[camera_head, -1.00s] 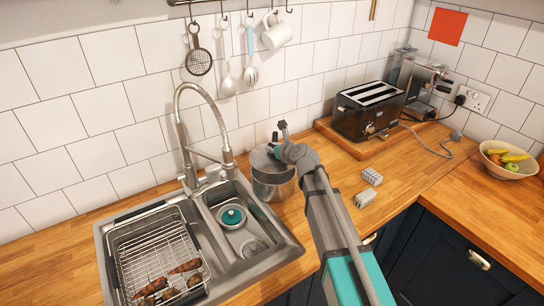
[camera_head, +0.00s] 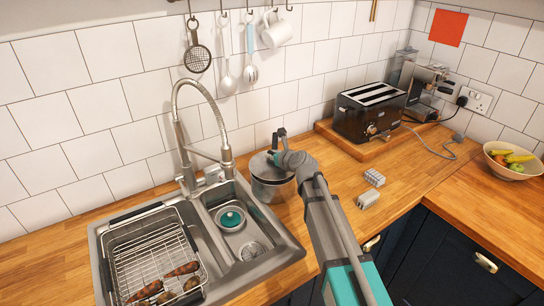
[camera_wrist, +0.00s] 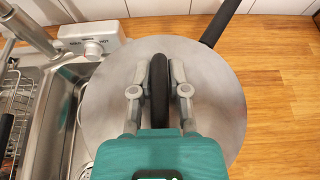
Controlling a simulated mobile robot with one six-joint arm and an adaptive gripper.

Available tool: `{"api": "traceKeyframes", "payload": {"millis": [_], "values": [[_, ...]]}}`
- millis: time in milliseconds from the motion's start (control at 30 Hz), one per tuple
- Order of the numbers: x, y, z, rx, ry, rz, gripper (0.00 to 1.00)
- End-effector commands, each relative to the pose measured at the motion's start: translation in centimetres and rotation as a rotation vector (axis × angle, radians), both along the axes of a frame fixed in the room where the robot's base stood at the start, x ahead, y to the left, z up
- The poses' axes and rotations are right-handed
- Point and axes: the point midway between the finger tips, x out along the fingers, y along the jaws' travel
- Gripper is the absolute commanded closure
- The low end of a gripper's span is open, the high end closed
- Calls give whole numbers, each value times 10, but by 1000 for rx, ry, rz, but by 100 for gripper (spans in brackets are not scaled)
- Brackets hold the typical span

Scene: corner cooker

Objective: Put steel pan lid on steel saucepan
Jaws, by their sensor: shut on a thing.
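The steel saucepan (camera_head: 272,190) stands on the wooden worktop, right of the sink. Its black handle (camera_wrist: 219,22) points to the upper right in the wrist view. The round steel pan lid (camera_head: 259,165) is over the saucepan's mouth and hides its inside. In the wrist view the lid (camera_wrist: 215,105) looks roughly level and covers the pan. I cannot tell whether its rim touches all round. My gripper (camera_head: 277,158) is above the lid. In the wrist view my gripper (camera_wrist: 159,75) is shut on the lid's black handle, one finger on each side.
The sink (camera_head: 285,243) with its tall tap (camera_head: 181,130) is close on the left, with a wire rack (camera_head: 150,250) in it. Two small grey items (camera_head: 368,199) lie on the worktop to the right. A toaster (camera_head: 369,112) stands further back.

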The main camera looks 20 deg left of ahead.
Motion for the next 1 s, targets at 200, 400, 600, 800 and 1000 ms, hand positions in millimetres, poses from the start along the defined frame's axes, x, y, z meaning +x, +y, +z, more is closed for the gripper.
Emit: {"api": "traceKeyframes", "payload": {"millis": [200, 400, 600, 800, 1000], "values": [[0, 0, -6, 0, 0, 0, 100], [0, 0, -10, 0, 0, 0, 100], [0, 0, -12, 0, 0, 0, 100], [0, 0, -12, 0, 0, 0, 55], [0, 0, -12, 0, 0, 0, 44]]}}
